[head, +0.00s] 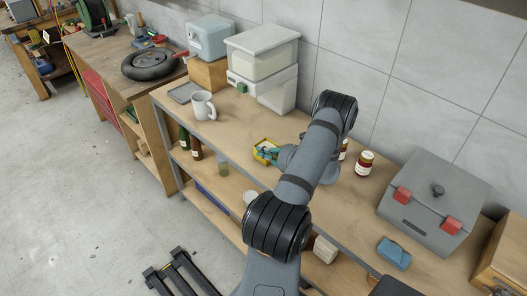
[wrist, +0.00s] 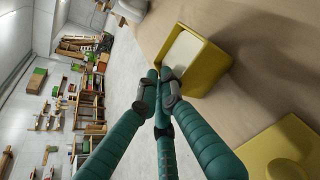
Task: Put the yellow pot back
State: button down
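The yellow pot (head: 264,148) is on the wooden workbench, beside the forearm of my arm. In the wrist view the yellow pot (wrist: 207,68) is a boxy vessel with a pale inside, just beyond and to the right of the fingertips. My gripper (head: 272,155) is at the pot, its teal fingers overlapping it in the head view. In the wrist view my gripper's (wrist: 160,87) fingertips come close together at the pot's near corner. I cannot tell whether they pinch its wall. Another yellow piece (wrist: 285,150) with a round raised part lies at the lower right.
A white mug (head: 203,105), a tray (head: 186,92) and a white-lidded bin (head: 263,68) stand left on the bench. A jar (head: 364,163), a blue item (head: 394,253) and a grey toolbox (head: 434,205) are on the right. The bench front edge is near my arm.

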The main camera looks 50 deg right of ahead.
jog(key=shift+f, duration=0.15)
jog(key=c, duration=2)
grip_release()
jog(key=shift+a, duration=0.1)
jog(key=shift+s+r, duration=0.2)
jog(key=shift+s, duration=0.1)
jog(key=b+v, duration=0.2)
jog(key=v, duration=0.9)
jog(key=shift+s+r+b, duration=0.15)
jog(key=shift+s+b, duration=0.05)
jog(key=shift+b, duration=0.2)
